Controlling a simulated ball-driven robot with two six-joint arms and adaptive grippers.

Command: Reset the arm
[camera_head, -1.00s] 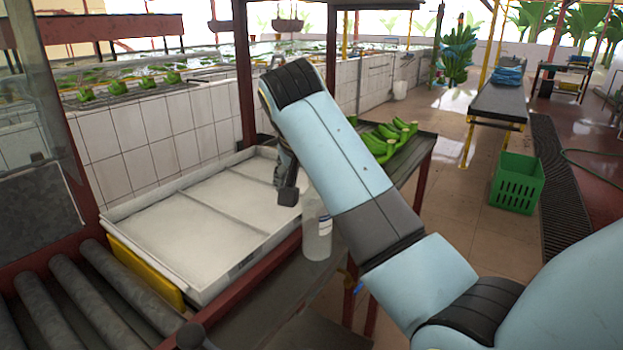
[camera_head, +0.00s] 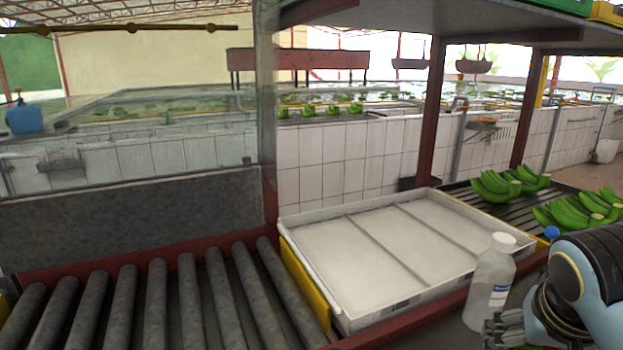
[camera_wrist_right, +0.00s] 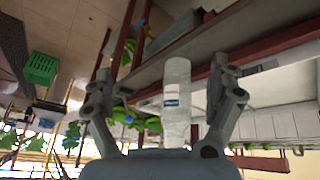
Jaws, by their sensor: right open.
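My right gripper (camera_head: 508,328) is at the lower right of the head view, only partly in frame, with the arm's dark wrist above it. In the wrist view the right gripper (camera_wrist_right: 162,70) has its fingers spread wide apart. A clear bottle with a white cap and a label (camera_head: 490,280) stands upright on the ledge just left of the gripper. It also shows between the spread fingers in the wrist view (camera_wrist_right: 176,100); I cannot tell whether it is inside the grasp or beyond it. My left gripper is in neither view.
A white divided tray (camera_head: 365,325) lies left of the bottle. A roller conveyor (camera_head: 155,290) fills the lower left. Green bananas (camera_head: 500,185) rest on a slatted surface at the right. A shelf (camera_head: 400,22) hangs overhead. A green crate (camera_wrist_right: 41,68) shows in the wrist view.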

